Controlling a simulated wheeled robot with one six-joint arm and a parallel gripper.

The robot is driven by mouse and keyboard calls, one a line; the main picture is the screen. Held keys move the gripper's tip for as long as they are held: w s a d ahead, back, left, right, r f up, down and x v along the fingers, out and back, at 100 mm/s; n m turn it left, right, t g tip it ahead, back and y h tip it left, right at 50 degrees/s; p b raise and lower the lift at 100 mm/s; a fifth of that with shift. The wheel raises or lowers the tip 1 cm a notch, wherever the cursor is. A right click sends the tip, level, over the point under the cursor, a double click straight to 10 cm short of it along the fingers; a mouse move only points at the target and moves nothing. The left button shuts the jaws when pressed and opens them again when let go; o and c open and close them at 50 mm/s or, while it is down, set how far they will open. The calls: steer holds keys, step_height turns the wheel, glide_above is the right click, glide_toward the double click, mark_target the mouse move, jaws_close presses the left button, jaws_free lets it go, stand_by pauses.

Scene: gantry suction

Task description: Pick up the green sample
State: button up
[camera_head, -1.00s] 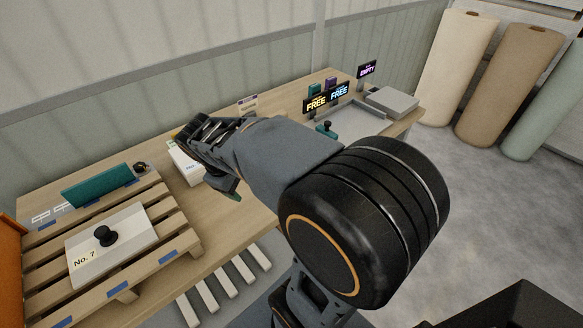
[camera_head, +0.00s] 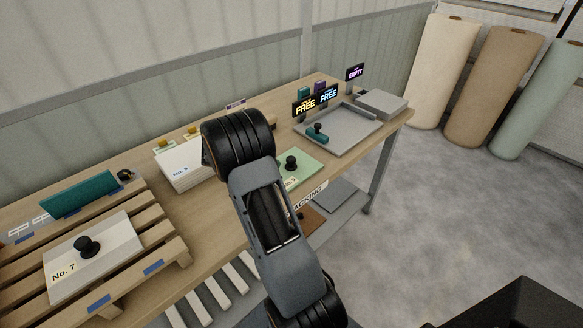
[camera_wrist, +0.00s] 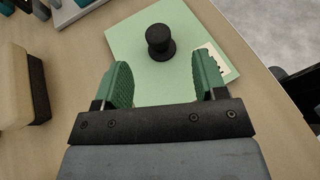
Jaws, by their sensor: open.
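The green sample (camera_head: 303,167) is a flat pale green board with a black knob (camera_head: 291,162) on top. It lies on the wooden table, partly hidden behind my arm in the head view. In the wrist view the green sample (camera_wrist: 126,37) lies ahead of my gripper, with its black knob (camera_wrist: 160,41) upright and a white label on its right edge. My gripper (camera_wrist: 166,84) is open and empty, its two green pads pointing towards the board. The knob is ahead of the fingertips, roughly centred between them, not clasped. The fingers are hidden in the head view.
A slatted pallet (camera_head: 175,245) with a white board marked No. 7 (camera_head: 110,262) is at left. A white stack (camera_head: 178,170) stands left of my arm. A grey tray (camera_head: 350,128) with a teal-handled tool, and FREE and EMPTY signs, are at the far right.

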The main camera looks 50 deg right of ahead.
mark_target(289, 159)
steer(key=shift+f+p+x, duration=0.1)
steer(key=shift+p+x, duration=0.1)
steer(key=shift+x, duration=1.85)
steer(key=shift+f+p+x, duration=0.15)
steer(key=shift+p+x, duration=0.05)
steer(key=shift+x, duration=1.85)
steer(key=shift+w, duration=0.2)
steer(key=c, duration=1.1)
steer(key=shift+r, duration=0.15)
